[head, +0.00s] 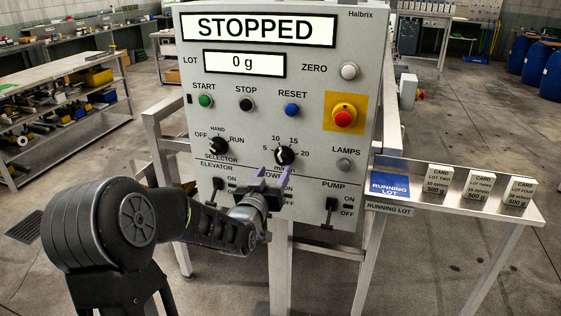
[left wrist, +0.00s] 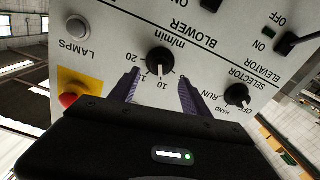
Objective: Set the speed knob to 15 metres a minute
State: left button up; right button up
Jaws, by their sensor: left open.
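The speed knob (head: 285,155) is a round black knob on the grey panel, with marks 5, 10, 15 and 20 around it. It shows upside down in the left wrist view (left wrist: 160,61), where its white pointer seems to face the 10 mark. My left gripper (head: 271,177) is open, just below and in front of the knob in the head view. In the left wrist view its two purple fingers (left wrist: 159,84) point at the panel, one on each side of the knob's lower area, apart from the knob. My right gripper is not in view.
The display (head: 258,28) reads STOPPED and the lot window (head: 245,64) reads 0 g. The selector knob (head: 219,146) is left of the speed knob. A red emergency button (head: 344,116) is at upper right. A shelf (head: 450,201) holding cards stands at right.

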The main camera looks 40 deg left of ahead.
aim_at(281, 160)
pick_arm(q)
jog(key=p+x, duration=0.1)
jog(key=x, duration=0.6)
jog(key=shift+p, duration=0.3)
grip_shut()
